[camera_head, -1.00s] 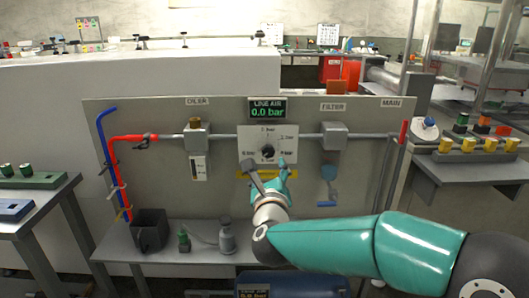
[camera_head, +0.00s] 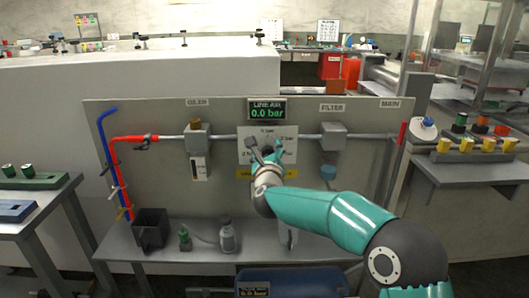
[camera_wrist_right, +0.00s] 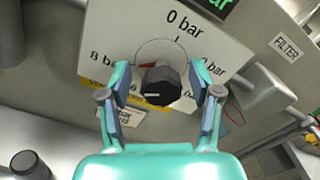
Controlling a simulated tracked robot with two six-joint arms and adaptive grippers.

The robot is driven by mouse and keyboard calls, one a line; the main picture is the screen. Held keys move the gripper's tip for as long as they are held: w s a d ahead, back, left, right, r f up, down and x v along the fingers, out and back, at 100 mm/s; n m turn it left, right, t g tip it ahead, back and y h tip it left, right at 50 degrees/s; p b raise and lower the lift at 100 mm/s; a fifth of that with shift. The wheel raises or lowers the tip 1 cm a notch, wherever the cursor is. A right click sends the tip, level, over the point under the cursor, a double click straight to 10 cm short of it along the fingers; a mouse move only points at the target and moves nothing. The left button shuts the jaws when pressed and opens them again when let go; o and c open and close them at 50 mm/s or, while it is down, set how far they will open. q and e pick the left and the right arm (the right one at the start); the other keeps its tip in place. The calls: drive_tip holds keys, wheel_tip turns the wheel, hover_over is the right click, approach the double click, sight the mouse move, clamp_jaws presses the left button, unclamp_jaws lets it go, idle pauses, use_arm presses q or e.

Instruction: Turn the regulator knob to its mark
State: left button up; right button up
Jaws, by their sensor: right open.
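The black regulator knob (camera_wrist_right: 161,84) sits on the white dial plate (camera_wrist_right: 112,35), with a short pale line on its face. In the wrist view my right gripper (camera_wrist_right: 164,80) is open, with one finger on each side of the knob; I see gaps, and cannot tell contact. In the head view the right gripper (camera_head: 265,147) is in front of the dial plate (camera_head: 247,158) and hides the knob. The green display (camera_head: 267,109) above reads 0.0 bar. My left gripper is not in view.
The oiler (camera_head: 197,139) is left of the dial and the filter (camera_head: 331,136) right, both on the grey pipe. A yellow label lies under the dial, partly covered. Below, a shelf (camera_head: 205,252) carries a black bin (camera_head: 150,229) and a grey bottle (camera_head: 228,236).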

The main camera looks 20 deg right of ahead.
drive_tip(key=c, duration=1.1)
drive_tip(key=shift+a, duration=0.15)
drive_tip(key=shift+c, duration=0.3)
